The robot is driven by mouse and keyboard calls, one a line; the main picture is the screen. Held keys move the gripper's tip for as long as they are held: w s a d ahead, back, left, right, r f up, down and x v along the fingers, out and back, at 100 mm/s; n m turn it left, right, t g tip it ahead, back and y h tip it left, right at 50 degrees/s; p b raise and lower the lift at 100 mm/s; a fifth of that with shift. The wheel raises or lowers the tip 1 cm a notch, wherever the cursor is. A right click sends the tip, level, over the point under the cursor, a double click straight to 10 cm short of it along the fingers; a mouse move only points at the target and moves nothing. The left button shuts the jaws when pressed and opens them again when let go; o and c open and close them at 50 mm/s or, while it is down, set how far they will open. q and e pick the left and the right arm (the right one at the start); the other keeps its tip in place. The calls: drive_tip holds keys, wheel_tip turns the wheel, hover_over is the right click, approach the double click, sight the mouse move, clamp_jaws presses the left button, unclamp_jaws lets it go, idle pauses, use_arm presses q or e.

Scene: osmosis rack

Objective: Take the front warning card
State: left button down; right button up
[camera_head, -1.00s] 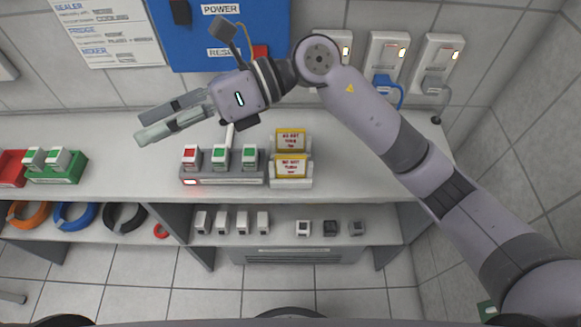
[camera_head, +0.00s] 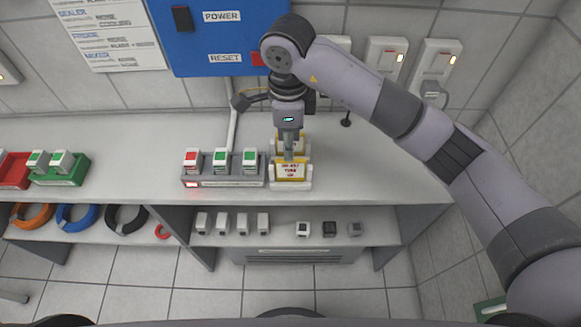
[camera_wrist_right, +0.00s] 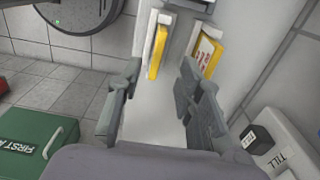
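Two yellow-framed warning cards with red text stand one behind the other in white holders at the right of the button row. The front card (camera_head: 291,171) shows its lower text, and the rear card (camera_head: 302,140) is mostly hidden by my gripper. My right gripper (camera_head: 289,157) points down over the cards. In the right wrist view my right gripper (camera_wrist_right: 160,68) is open and empty. The front card (camera_wrist_right: 158,50) appears almost edge-on between and beyond its fingers. The rear card (camera_wrist_right: 209,50) is right of the right finger. My left gripper is out of view.
A grey holder (camera_head: 225,182) with one red and two green switch blocks stands just left of the cards. A blue power panel (camera_head: 225,45) and wall switches (camera_head: 387,60) are behind. In the wrist view, a green first-aid box (camera_wrist_right: 36,140) is at left.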

sight(291, 165)
wheel_tip(291, 165, down, 3)
drive_tip(key=shift+f+p, duration=0.2)
drive_tip(key=shift+p, duration=0.15)
drive_tip(key=shift+s+f+p, duration=0.1)
drive_tip(key=shift+f+p, duration=0.3)
drive_tip(key=shift+f, duration=0.15)
drive_tip(key=f, duration=0.1)
drive_tip(key=f+p, duration=0.1)
drive_tip(key=f, duration=0.1)
drive_tip(key=shift+s+d+f+p, duration=0.1)
drive_tip(key=shift+d+f+p, duration=0.1)
drive_tip(key=shift+f+p, duration=0.1)
drive_tip(key=shift+f, duration=0.4)
drive_tip(key=shift+c, duration=0.2)
clamp_jaws()
